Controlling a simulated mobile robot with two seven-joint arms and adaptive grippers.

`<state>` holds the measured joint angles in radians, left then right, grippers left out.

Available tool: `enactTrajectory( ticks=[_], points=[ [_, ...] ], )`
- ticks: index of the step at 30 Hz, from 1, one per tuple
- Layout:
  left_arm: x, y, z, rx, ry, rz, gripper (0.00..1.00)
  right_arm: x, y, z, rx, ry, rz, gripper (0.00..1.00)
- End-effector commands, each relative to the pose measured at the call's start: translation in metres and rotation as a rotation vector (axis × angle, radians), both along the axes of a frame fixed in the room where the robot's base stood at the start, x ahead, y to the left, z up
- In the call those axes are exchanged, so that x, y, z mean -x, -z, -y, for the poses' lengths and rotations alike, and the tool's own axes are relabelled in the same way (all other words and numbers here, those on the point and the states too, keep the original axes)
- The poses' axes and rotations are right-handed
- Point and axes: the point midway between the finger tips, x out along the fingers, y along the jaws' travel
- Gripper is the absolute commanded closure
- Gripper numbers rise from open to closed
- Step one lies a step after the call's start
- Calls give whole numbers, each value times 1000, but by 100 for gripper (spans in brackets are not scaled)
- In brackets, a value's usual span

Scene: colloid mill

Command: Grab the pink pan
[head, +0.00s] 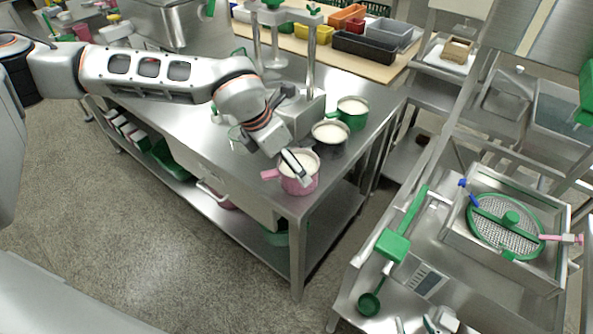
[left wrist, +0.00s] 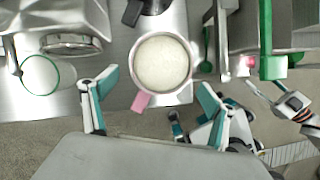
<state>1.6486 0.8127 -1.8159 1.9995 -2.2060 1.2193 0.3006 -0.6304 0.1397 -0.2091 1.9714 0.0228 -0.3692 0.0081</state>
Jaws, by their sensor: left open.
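The pink pan (head: 299,184) stands at the near corner of the steel table, full of a pale substance, its short pink handle pointing left. In the left wrist view the pink pan (left wrist: 162,62) is at upper centre, its handle (left wrist: 141,101) pointing down. My left gripper (head: 295,165) is over this pan. In the left wrist view the left gripper (left wrist: 155,95) is open, its fingers spread on either side of the handle, with nothing between them gripped. My right gripper (head: 425,324) shows only partly at the bottom edge, over the right-hand bench; its jaw state is unclear.
A dark-handled pan (head: 330,136) and a green pan (head: 351,112), both filled, stand behind the pink one. A steel machine (head: 298,110) is close beside the left gripper. Colored bins (head: 364,44) sit at the back. A green-rimmed sieve (head: 506,225) lies on the right bench.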

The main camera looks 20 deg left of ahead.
Motion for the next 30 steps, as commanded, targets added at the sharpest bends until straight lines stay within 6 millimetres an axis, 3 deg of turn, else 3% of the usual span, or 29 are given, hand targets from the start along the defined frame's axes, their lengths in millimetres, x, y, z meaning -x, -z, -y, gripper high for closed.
enactTrajectory(
  ticks=[4,12,22,23,28,30],
  points=[
    [-5,14,4,0,1,-1,14,14,9,-1,1,-2,-26,60],
    [-17,48,13,0,1,0,14,15,11,-1,1,-3,-30,60],
    [-19,54,14,1,1,0,14,10,8,-1,1,-3,-19,60],
    [-19,54,14,1,1,0,20,10,8,-1,1,-3,-19,60],
    [-19,54,14,1,1,0,64,10,7,-1,1,-3,-19,60],
    [-20,53,14,2,1,2,65,10,7,-1,1,-3,-19,60]
  ],
)
